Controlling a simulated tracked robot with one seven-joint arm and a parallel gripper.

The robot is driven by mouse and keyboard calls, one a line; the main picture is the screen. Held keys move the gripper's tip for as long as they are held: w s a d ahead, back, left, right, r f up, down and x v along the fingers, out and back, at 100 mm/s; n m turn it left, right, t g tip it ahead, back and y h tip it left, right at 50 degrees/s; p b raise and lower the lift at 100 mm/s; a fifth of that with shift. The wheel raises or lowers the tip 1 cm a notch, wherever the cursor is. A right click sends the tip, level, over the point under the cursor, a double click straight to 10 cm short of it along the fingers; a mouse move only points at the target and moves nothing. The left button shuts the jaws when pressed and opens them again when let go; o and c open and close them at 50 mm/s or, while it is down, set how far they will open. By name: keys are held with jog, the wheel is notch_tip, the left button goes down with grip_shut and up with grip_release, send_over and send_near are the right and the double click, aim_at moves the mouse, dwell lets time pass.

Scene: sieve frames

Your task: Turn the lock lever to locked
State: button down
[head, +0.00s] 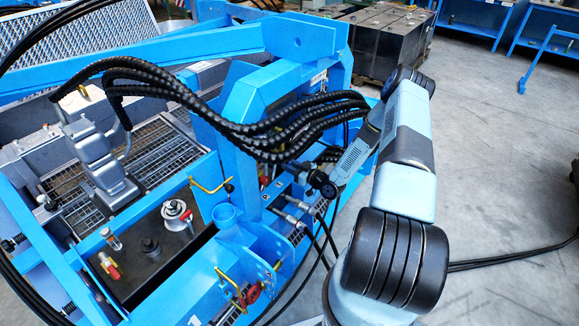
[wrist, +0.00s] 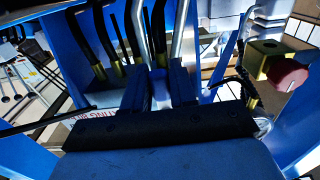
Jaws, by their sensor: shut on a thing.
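My gripper (wrist: 157,90) shows in the wrist view with two dark fingers close together, shut on a narrow pale bar (wrist: 160,95) between them. The fingers hide most of this bar, and I cannot tell for certain that it is the lock lever or which way it is set. In the head view my gripper (head: 322,184) is at the right side of the blue frame (head: 262,110), just below the black hoses, and its fingertips are hard to make out. A red knob (wrist: 289,74) stands apart from my gripper at the right of the wrist view.
Thick black ribbed hoses (head: 300,125) hang close above my gripper. Metal-ended hoses (head: 290,218) run beside it. A dark tank top (head: 150,250) with red-handled fittings lies at the left. The grey floor (head: 500,150) is open at the right.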

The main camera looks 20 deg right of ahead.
jog(key=shift+d+f, duration=0.1)
jog(key=shift+d, duration=0.05)
jog(key=c, duration=1)
grip_release()
jog(key=shift+s, duration=0.1)
jog(key=v, duration=1.3)
jog(key=shift+s+d, duration=0.2)
